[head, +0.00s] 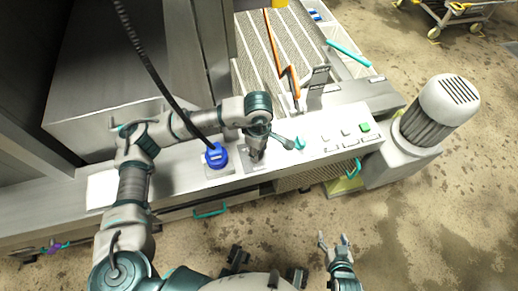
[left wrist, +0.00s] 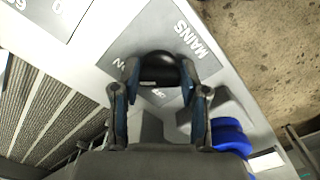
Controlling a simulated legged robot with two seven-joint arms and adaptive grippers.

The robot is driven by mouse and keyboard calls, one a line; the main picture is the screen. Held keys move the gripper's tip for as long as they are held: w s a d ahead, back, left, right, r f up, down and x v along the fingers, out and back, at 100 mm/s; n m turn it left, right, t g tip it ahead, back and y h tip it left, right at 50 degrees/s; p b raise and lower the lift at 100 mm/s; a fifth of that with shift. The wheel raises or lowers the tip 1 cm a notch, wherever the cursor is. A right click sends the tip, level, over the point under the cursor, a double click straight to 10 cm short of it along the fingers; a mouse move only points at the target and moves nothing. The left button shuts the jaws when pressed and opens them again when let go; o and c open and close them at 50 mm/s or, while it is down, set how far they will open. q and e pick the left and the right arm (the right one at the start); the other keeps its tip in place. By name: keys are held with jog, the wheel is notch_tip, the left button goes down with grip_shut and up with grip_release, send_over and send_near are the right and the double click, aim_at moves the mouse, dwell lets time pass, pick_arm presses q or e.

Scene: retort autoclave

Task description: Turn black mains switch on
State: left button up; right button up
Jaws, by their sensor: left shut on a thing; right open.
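The black mains switch (left wrist: 158,70) sits on a grey plate (left wrist: 150,30) marked MAINS in the left wrist view. My left gripper (left wrist: 160,80) is shut on the switch, with one finger on each side of it. A partly covered label ending in N shows beside the left finger. In the head view my left gripper (head: 256,156) points down at the white control panel (head: 325,122) and hides the switch. My right gripper (head: 336,242) is open and empty, in front of the panel over the floor.
A blue plug (head: 216,156) with a black cable stands left of my left gripper. A teal knob (head: 300,143) and a green button (head: 365,127) lie to the right. A motor (head: 440,110) stands at the panel's right end. The floor in front is mostly clear.

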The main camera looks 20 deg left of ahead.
pick_arm(q)
jog(key=o, duration=1.1)
jog(key=shift+w, duration=0.15)
jog(key=shift+o, duration=0.2)
jog(key=shift+a, duration=0.1)
jog(key=shift+r, duration=0.2)
notch_tip(320, 180, up, 12)
jog(key=shift+f, duration=0.25)
